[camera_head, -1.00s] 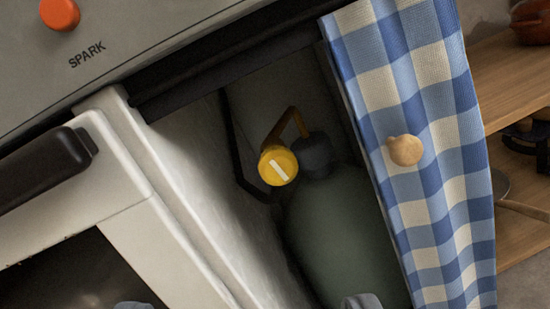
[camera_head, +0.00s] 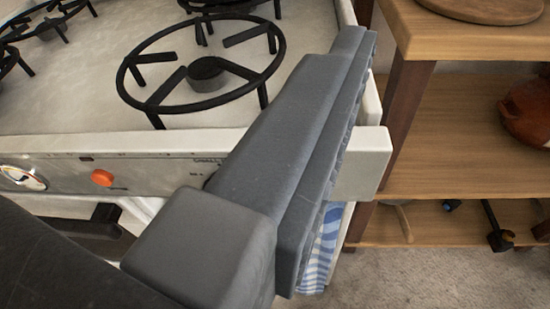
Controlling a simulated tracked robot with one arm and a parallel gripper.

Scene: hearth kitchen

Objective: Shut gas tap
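The gas tap is out of view now, and so is the gas bottle. My gripper (camera_head: 285,165) fills the middle of the view as a large grey shape slanting up to the right, in front of the cooker's right front corner. Its two fingertips cannot be told apart, and nothing is seen held in it. A strip of the blue and white checked curtain (camera_head: 323,245) shows below and behind it. A pale block (camera_head: 362,165) sticks out to the right of my gripper; I cannot tell what it belongs to.
The cooker top (camera_head: 70,100) with a black burner ring (camera_head: 205,72) lies at the upper left. An orange button (camera_head: 102,178) and a round dial (camera_head: 22,178) are on its front panel. Wooden shelves (camera_head: 450,155) with a terracotta pot (camera_head: 525,110) stand at the right. Carpet (camera_head: 420,275) shows below.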

